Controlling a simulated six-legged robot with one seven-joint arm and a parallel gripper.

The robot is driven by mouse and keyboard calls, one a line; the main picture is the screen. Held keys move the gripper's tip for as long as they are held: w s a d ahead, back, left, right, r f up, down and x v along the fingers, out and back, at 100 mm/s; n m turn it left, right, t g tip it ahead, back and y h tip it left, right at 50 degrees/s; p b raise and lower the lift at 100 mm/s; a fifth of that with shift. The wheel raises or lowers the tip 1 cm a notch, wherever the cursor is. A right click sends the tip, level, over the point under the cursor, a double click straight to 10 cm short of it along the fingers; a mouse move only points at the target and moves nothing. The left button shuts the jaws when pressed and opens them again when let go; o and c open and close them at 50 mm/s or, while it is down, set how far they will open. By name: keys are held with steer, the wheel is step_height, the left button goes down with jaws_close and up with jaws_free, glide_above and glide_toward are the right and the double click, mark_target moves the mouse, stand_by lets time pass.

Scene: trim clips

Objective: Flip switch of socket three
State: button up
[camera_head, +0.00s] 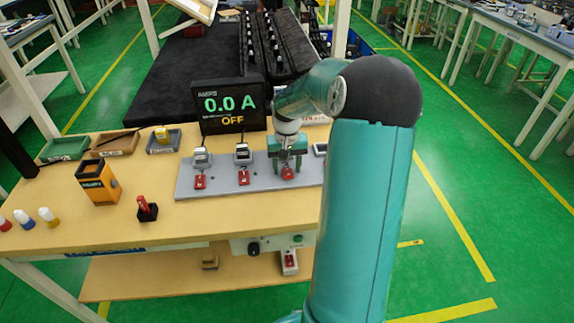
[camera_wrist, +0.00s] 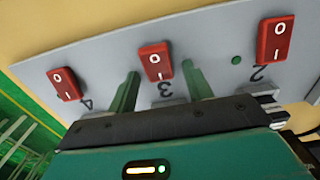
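The grey socket panel (camera_head: 222,185) lies on the wooden table. Socket three's red rocker switch (camera_wrist: 155,62) sits above an upside-down number 3 in the wrist view; it also shows in the head view (camera_head: 287,173). My gripper (camera_wrist: 162,84) points at this switch, its two green fingers apart on either side of the number 3 with nothing between them. In the head view my gripper (camera_head: 287,158) is over socket three and hides most of it. Whether the fingertips touch the panel or switch I cannot tell.
Red switches for socket two (camera_wrist: 276,40) and socket four (camera_wrist: 66,84) flank it. Plugs stand at the two sockets to the left (camera_head: 242,153). A display (camera_head: 228,107) behind the panel reads 0.0 A, OFF.

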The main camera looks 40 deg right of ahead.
steer(key=c, duration=0.9)
steer(key=shift+s+a+r+t+h, duration=0.1)
steer(key=shift+s+a+t+h, duration=0.1)
steer(key=shift+t+h, duration=0.5)
steer(key=shift+s+a+t+h, duration=0.15)
steer(key=shift+t+h, duration=0.2)
steer(key=shift+t, duration=0.35)
steer(key=shift+s+t+h, duration=0.15)
steer(key=shift+t+h, duration=0.2)
steer(key=shift+t, duration=0.35)
steer(key=o, duration=1)
steer(key=shift+r, duration=0.2)
steer(key=v, duration=1.3)
steer(key=shift+s+r, duration=0.1)
steer(key=shift+r, duration=0.1)
